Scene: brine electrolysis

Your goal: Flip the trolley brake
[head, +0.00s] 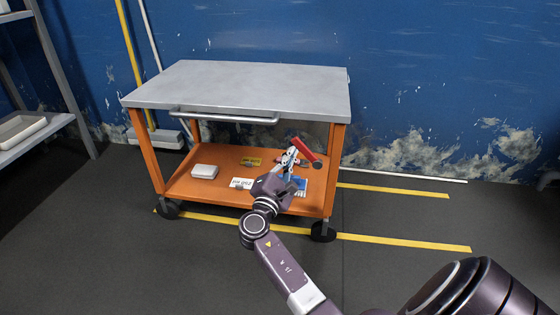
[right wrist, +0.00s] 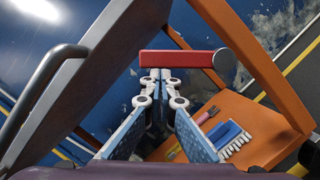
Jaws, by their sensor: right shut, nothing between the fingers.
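The trolley has a grey top (head: 240,86) and an orange frame with a lower shelf (head: 185,190). A red lever (head: 306,150) with a dark round end, likely the brake, shows under the top near the right front leg. In the right wrist view the red lever (right wrist: 182,58) lies across, just beyond my fingertips. My right gripper (head: 290,156) is shut and empty, pointing at the lever. Its fingertips (right wrist: 161,74) are together at the lever's near edge; I cannot tell whether they touch. The lever's mount is hidden. My left gripper is not in view.
A push handle (head: 225,116) runs along the trolley's front. A white box (head: 205,171) and a blue brush (right wrist: 225,135) lie on the lower shelf. A grey rack (head: 60,75) stands at left. The blue wall (head: 430,80) is behind; floor right of the trolley is clear.

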